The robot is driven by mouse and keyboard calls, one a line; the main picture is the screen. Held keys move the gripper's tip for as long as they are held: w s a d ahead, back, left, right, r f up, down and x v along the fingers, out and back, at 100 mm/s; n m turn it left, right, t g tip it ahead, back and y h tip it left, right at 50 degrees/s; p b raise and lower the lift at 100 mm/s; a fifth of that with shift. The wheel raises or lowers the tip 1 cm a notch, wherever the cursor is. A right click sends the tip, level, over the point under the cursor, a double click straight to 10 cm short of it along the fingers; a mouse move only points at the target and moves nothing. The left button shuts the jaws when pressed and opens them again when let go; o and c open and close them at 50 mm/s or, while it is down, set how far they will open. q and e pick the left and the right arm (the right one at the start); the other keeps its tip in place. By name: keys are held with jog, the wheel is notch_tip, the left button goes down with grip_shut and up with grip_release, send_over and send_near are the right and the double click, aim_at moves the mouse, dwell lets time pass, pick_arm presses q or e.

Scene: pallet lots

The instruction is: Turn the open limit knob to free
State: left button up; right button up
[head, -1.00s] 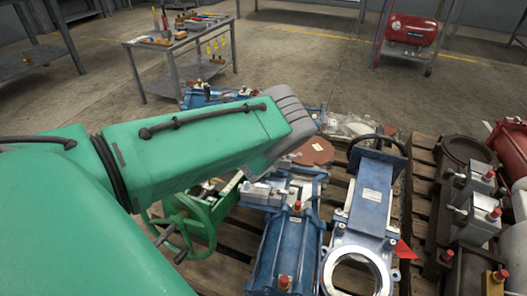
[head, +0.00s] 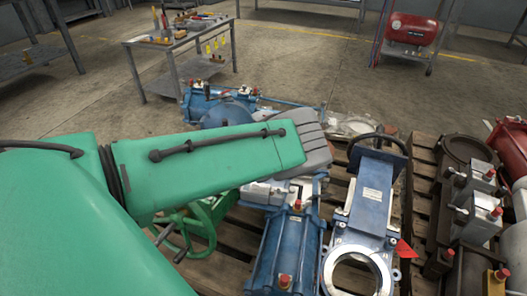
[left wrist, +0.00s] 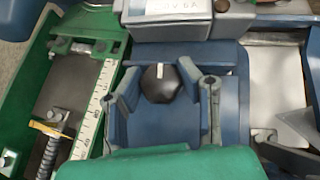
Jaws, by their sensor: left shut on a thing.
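In the left wrist view, a round black knob (left wrist: 159,84) with a white pointer line sits on a blue housing. The line points toward the top of the picture. My left gripper (left wrist: 163,78) has its fingers on the left and right sides of the knob and is shut on it. No lettering around the knob is legible, so I cannot tell the setting. In the head view my green arm and grey wrist hide the left gripper and the knob. My right gripper is in neither view.
A green frame with a white scale (left wrist: 92,108) lies left of the knob; a pale labelled box (left wrist: 168,10) is above it. A blue gate valve (head: 368,205) and blue cylinders (head: 288,240) crowd the pallet. A tool table (head: 180,45) stands behind, with open floor between.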

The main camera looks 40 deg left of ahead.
pick_arm(q)
jog(key=o, duration=1.2)
jog(key=shift+c, duration=0.2)
jog(key=shift+s+d+r, duration=0.1)
jog(key=shift+d+r, duration=0.05)
jog(key=shift+r, duration=0.05)
jog(key=shift+v, duration=5.7)
jog(key=shift+s, duration=0.1)
